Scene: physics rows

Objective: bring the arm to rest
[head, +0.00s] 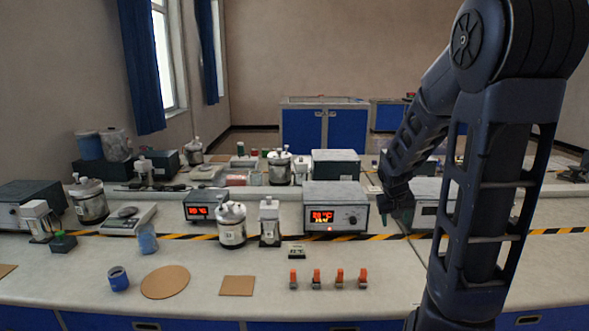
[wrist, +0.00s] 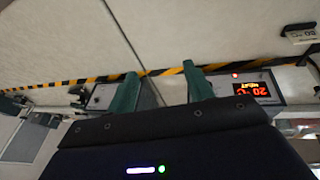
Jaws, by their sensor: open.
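My arm stands at the right of the head view, bent at its joints, with my gripper (head: 397,207) hanging over the bench (head: 200,275) to the right of a grey box with a lit red display (head: 336,207). In the wrist view my gripper (wrist: 168,92) shows two green fingers set apart, with nothing between them but the bench surface and striped tape behind. The gripper is open and empty. It looks clear of the bench top, though the exact height is hard to tell.
Several orange-topped pieces (head: 316,279) stand in a row at the front. A cork disc (head: 165,282), a cork square (head: 237,286) and a blue cup (head: 118,279) lie to the left. Metal canisters (head: 232,226) stand behind. Striped tape (head: 560,231) crosses the bench. The front right is clear.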

